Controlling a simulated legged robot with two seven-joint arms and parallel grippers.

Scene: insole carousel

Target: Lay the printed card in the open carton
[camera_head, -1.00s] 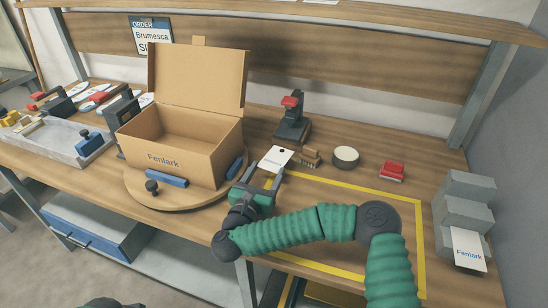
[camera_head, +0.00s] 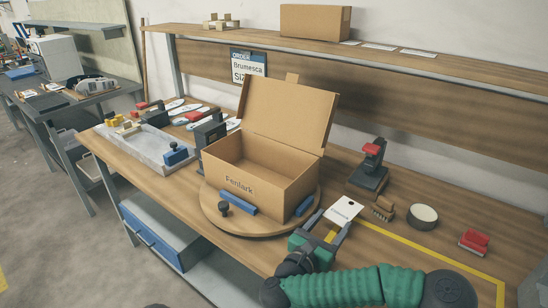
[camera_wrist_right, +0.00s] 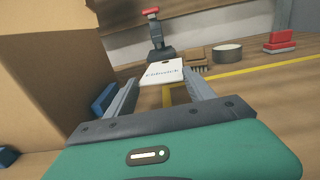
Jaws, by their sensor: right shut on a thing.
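The open carton (camera_head: 262,172), marked Fenlark, stands on a round wooden turntable (camera_head: 245,226) with its lid raised at the back. I see no contents in its visible inside. My right gripper (camera_head: 328,224) is right of the carton's front corner, outside it. It is shut on the white printed card (camera_head: 343,209), which sticks out beyond the fingertips. In the right wrist view the card (camera_wrist_right: 172,72) lies across the two fingertips (camera_wrist_right: 165,88), its print too small to read surely. The carton wall (camera_wrist_right: 50,75) is close on the left there. My left gripper is not in view.
Blue blocks (camera_head: 238,203) and a dark knob (camera_head: 224,208) sit on the turntable around the carton. A red-topped stamp stand (camera_head: 370,170), a brush (camera_head: 382,208), a round tin (camera_head: 422,216) and a red block (camera_head: 473,242) stand to the right. A grey tray (camera_head: 150,150) is left.

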